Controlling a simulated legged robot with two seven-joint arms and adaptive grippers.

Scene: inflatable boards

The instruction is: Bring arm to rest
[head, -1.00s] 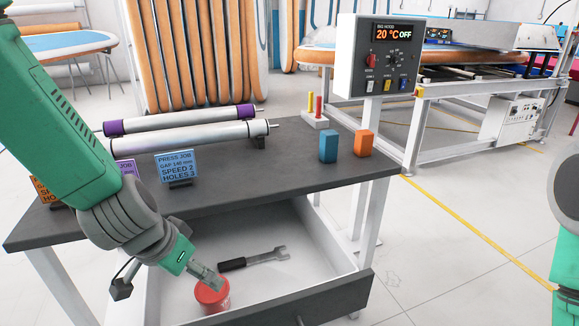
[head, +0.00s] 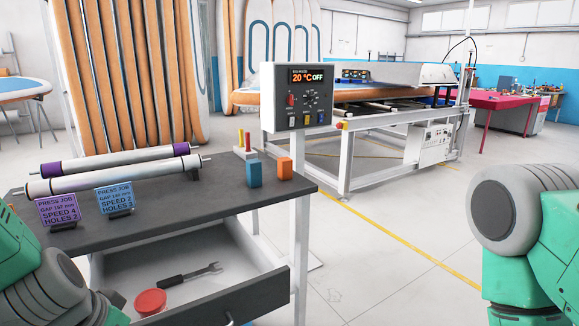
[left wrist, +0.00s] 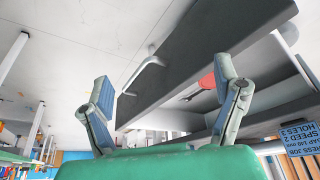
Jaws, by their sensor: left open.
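My left arm (head: 45,285) is at the lower left of the head view, and its gripper is out of that view. In the left wrist view my left gripper (left wrist: 165,85) is open with nothing between its fingers. Behind it show the drawer's dark front (left wrist: 190,50) and its handle (left wrist: 143,72). My right arm (head: 515,225) is at the right edge of the head view, with its gripper out of view. The open drawer (head: 245,255) holds a red round can (head: 150,302) and a wrench (head: 190,275).
The dark-topped bench (head: 215,200) carries two rollers (head: 110,178), job cards (head: 115,197), a blue block (head: 254,174) and an orange block (head: 284,168). A control box (head: 308,97) stands behind the bench's right end. Floor at the right is clear.

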